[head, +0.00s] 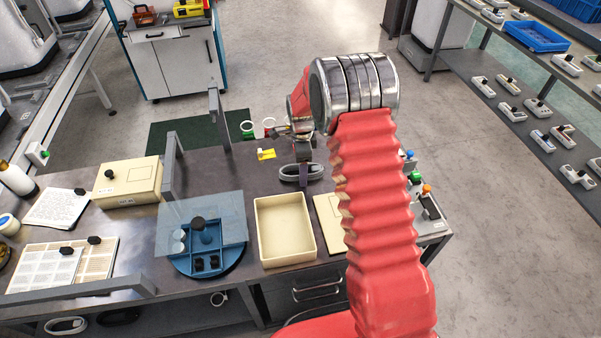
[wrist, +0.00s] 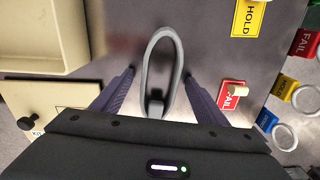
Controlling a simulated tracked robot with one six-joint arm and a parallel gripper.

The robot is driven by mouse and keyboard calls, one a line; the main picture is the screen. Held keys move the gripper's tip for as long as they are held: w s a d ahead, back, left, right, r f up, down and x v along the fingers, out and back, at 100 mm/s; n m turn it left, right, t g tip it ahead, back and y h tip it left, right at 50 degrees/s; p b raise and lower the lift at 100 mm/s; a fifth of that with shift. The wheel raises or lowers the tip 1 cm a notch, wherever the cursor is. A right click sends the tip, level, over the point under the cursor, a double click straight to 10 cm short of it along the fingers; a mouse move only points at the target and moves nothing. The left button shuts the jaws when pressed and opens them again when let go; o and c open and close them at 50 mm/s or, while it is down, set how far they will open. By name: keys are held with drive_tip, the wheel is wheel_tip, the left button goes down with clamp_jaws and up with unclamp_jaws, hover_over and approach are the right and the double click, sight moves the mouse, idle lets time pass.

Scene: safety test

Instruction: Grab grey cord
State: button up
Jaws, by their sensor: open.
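The grey cord (wrist: 151,52) is a coiled loop lying on the dark metal bench. In the wrist view it sits between and just beyond my gripper's (wrist: 153,83) two purple fingers. The fingers are spread apart, one on each side of the loop, and hold nothing. In the head view the cord (head: 290,178) lies on the bench behind the cream tray, and my gripper (head: 303,168) is over it. Part of the cord's near end is close to the gripper body. My red arm hides some of the bench to the right.
A cream tray (head: 259,239) stands in front of the cord. A yellow HOLD sign (wrist: 248,17) and a red FAIL tag (wrist: 232,96) are near it. Rings with coloured tags (wrist: 285,136) lie to the right in the wrist view. A blue organiser (head: 181,258) is further left.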

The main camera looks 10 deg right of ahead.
drive_tip(key=shift+c, duration=0.3)
drive_tip(key=c, duration=1.2)
drive_tip(key=shift+r, duration=0.1)
wheel_tip(320, 180, up, 10)
drive_tip(key=shift+f, duration=0.1)
idle(0.6)
